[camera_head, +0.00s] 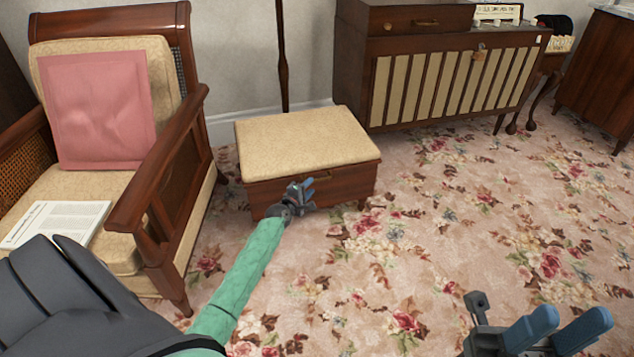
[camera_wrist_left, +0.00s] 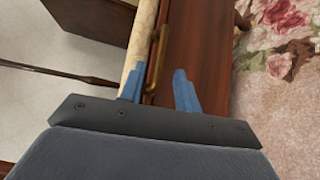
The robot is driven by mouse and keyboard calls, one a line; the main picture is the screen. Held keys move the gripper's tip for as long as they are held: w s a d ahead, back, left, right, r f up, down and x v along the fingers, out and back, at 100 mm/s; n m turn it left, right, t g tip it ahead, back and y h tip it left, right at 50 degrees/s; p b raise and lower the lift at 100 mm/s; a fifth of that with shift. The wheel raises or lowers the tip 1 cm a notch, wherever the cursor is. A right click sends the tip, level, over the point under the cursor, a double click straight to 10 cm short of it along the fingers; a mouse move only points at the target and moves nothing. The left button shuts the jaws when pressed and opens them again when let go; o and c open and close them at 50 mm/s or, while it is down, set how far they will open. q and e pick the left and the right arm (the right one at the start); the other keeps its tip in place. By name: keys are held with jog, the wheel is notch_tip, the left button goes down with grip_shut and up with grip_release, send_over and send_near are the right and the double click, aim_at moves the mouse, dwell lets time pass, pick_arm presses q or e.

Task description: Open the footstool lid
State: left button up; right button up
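The footstool (camera_head: 347,184) is a dark wooden box with a beige cushioned lid (camera_head: 305,138), standing on the carpet. The lid lies flat and closed. A small brass handle (camera_head: 321,175) sits at its front edge, partly behind my gripper. My left gripper (camera_head: 304,186) is at the footstool's front, near the handle. In the left wrist view, its blue fingers (camera_wrist_left: 156,78) are apart, and the brass handle (camera_wrist_left: 157,55) appears between them; contact cannot be told. My right gripper (camera_head: 557,328) is open and empty at the lower right, away from the footstool.
A wooden armchair (camera_head: 165,190) with a pink cushion (camera_head: 98,108) and a paper (camera_head: 58,222) stands left of the footstool. A wooden cabinet (camera_head: 450,85) stands behind right. The floral carpet (camera_head: 450,210) is clear in front and to the right.

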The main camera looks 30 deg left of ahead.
aim_at(317, 180)
pick_arm(q)
jog(key=shift+w+a+f+b, duration=0.15)
jog(key=shift+w+b, duration=0.15)
jog(key=shift+w, duration=0.7)
jog(key=shift+w+f+b, duration=0.15)
jog(key=shift+w+b, duration=0.1)
jog(key=shift+w, duration=0.7)
jog(key=shift+w+a+f+b, duration=0.15)
jog(key=shift+w+b, duration=0.15)
jog(key=shift+w, duration=0.7)
jog(key=shift+d, duration=0.1)
grip_shut()
